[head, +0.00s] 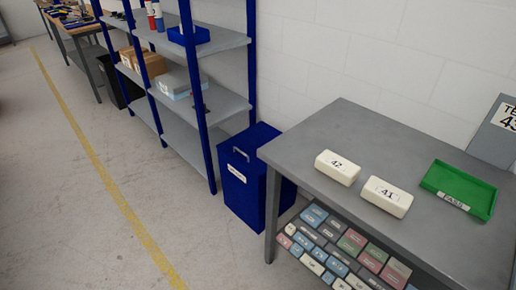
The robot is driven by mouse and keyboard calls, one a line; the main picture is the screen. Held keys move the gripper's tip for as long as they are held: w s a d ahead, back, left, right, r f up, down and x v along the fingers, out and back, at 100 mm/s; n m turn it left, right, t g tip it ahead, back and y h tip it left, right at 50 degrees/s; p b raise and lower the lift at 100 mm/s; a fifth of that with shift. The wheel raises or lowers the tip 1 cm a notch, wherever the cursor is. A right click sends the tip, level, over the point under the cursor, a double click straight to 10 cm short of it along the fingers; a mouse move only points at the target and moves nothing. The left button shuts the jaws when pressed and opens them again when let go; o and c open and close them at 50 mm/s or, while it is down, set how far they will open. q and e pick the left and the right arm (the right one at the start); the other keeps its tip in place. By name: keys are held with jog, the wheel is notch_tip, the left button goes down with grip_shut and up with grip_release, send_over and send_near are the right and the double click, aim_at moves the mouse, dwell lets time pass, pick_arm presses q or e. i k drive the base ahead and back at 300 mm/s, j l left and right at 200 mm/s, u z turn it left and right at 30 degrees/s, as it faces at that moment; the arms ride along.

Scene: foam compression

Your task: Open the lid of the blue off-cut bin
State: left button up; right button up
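The blue off-cut bin (241,195) stands on the floor between the shelf rack and the grey table. Its lid (256,138) lies flat on top and looks closed. A light handle (241,154) shows near the top of its front face, above a white label (236,174). The table's corner and leg hide part of the bin's right side. Neither of my grippers shows in the head view.
The grey table (345,125) carries foam blocks marked 42 (337,167) and 41 (387,196) and a green tray (459,189). Blue-post shelves (207,132) stand behind left. The floor (165,215) in front is clear.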

aim_at(242, 147)
jog(key=i+j, duration=0.25)
jog(key=j, duration=0.15)
jog(key=i+j+z, duration=0.1)
jog(key=i+j, duration=0.4)
jog(key=j, duration=0.25)
jog(key=i+j+z, duration=0.1)
jog(key=i+j, duration=0.15)
jog(key=j, duration=0.15)
